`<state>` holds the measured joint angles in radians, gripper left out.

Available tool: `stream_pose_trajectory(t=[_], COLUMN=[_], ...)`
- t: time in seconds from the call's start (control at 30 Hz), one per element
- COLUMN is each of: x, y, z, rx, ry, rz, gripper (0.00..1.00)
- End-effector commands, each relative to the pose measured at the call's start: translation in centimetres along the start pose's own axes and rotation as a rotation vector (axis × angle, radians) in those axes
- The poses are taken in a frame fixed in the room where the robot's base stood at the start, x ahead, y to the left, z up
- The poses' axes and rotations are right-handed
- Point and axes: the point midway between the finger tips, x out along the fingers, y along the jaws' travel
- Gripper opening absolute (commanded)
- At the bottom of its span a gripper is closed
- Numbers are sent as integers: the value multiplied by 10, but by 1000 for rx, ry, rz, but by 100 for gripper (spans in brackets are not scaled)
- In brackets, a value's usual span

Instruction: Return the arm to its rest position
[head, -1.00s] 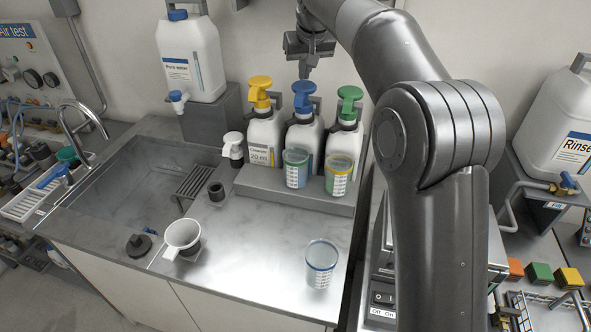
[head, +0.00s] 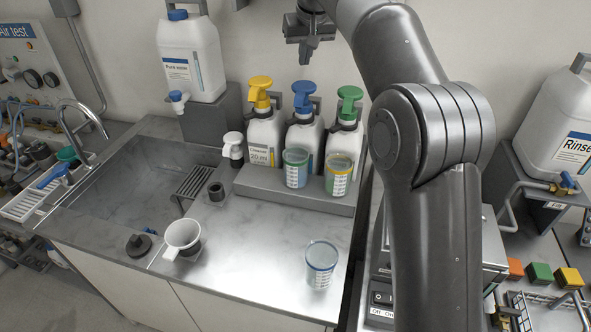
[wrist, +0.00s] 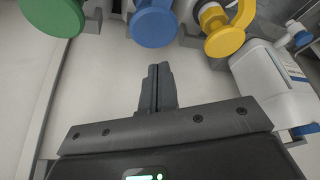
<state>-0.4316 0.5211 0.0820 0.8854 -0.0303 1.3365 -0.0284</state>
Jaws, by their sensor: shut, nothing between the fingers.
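My gripper (head: 308,56) is shut and empty, held above and behind the pump bottles near the back wall in the head view. In the wrist view my gripper (wrist: 157,82) shows its two fingers together with nothing between them. Below it stand three pump bottles with a yellow pump head (head: 260,88), a blue pump head (head: 304,90) and a green pump head (head: 349,95). The wrist view shows the green (wrist: 52,12), blue (wrist: 154,24) and yellow (wrist: 226,38) heads ahead of the fingers, apart from them.
Another cup (head: 321,262) stands on the counter. A white funnel (head: 183,236) is by the sink (head: 130,190). A Pure water canister (head: 190,60) stands at the back left.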

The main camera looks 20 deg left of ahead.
Motion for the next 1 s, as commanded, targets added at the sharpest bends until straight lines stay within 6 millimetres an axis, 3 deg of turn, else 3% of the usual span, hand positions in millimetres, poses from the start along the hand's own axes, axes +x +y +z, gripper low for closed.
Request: stream_pose_trajectory(t=[0.27,0.77,0.87,1.0], x=[-20,-23,-31,-54], y=[0,1,7,28], z=[-9,-8,-1,24], rx=[0,1,10,42], ry=[2,1,3,10], rz=[0,1,7,29], gripper=[0,0,0,0])
